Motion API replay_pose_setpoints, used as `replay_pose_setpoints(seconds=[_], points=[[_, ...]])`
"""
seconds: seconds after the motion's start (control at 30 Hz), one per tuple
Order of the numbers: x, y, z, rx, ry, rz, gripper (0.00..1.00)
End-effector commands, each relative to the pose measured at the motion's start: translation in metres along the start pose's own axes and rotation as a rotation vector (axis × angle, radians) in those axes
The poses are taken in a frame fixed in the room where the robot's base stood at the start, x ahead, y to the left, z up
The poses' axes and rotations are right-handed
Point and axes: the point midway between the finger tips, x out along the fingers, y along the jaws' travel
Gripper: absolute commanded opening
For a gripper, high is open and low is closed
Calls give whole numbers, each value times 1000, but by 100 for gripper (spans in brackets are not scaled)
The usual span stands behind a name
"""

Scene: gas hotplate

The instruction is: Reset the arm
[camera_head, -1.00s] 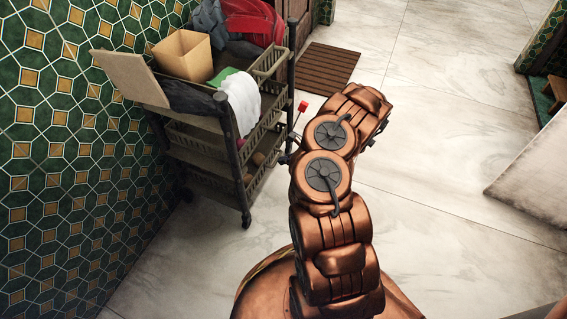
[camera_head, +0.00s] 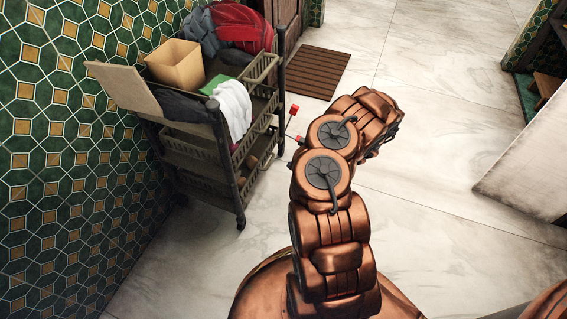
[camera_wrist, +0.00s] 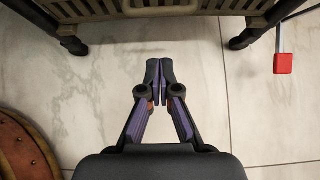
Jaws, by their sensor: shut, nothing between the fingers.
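My copper arm (camera_head: 335,215) rises from my base and bends forward over the floor in the head view. My gripper (camera_wrist: 160,82) shows in the wrist view with its two dark fingertips together and nothing between them. It is over the pale marble floor, in front of the dark cart legs. In the head view the gripper itself is hidden behind the arm.
A dark tiered cart (camera_head: 200,150) stands left of my arm, against the green tiled wall (camera_head: 60,150). It holds a tan box (camera_head: 176,66), a white cloth (camera_head: 234,108) and a red bag (camera_head: 243,26). A slatted brown mat (camera_head: 312,70) lies behind. Floor right of my arm is clear.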

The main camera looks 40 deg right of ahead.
Motion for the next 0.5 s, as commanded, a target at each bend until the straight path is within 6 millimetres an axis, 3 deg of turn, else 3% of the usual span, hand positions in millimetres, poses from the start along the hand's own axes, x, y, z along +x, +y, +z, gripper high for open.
replay_pose_setpoints(seconds=[0.03,0.2,0.5], points=[[-14,-2,3,4,-1,-5,0],[-40,-2,2,2,-1,-5,0],[-56,-1,0,0,0,-1,0]])
